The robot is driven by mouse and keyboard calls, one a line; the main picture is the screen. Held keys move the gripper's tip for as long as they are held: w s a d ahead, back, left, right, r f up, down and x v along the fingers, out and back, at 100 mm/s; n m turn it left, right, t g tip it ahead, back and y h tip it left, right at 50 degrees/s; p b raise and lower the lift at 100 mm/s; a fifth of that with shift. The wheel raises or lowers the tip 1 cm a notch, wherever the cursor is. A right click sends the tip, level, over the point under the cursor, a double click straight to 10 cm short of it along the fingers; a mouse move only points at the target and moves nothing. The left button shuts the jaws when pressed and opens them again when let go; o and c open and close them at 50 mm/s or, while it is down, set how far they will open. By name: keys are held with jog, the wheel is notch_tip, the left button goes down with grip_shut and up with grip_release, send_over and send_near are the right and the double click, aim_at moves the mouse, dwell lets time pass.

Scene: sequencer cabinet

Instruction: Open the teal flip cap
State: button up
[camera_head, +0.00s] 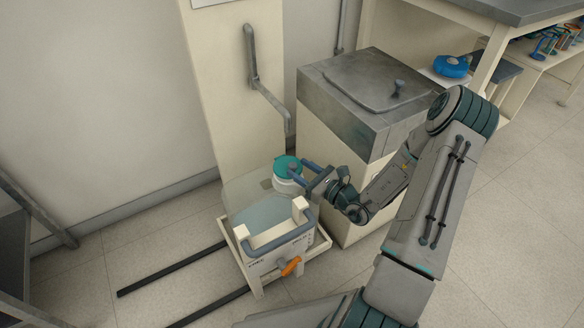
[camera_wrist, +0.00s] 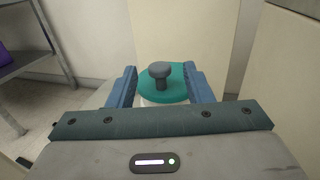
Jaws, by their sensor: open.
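The teal flip cap (camera_head: 287,167) sits closed and flat on top of a white round container neck (camera_head: 288,186) at the back of the cream cabinet unit. In the wrist view the teal cap (camera_wrist: 177,96) shows a dark grey knob (camera_wrist: 159,74) standing up from it. My gripper (camera_head: 304,170) reaches in from the right, level with the cap. Its two blue fingers (camera_wrist: 159,88) are open, one on each side of the cap and knob. I cannot tell whether they touch the cap.
The cream unit (camera_head: 240,232) has a clear panel, a grey handle and an orange lever (camera_head: 291,266). A tall cream column with a grey crank (camera_head: 252,60) rises behind. A metal-topped cabinet (camera_head: 335,101) stands close on the right. Two dark floor rails (camera_head: 170,269) lie left.

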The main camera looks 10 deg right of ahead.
aim_at(293, 164)
jog(key=shift+b+x, duration=0.35)
jog(key=shift+x, duration=1.55)
grip_shut()
jog(key=shift+r, duration=0.1)
jog(key=shift+r+p, duration=0.1)
jog(key=shift+p, duration=0.25)
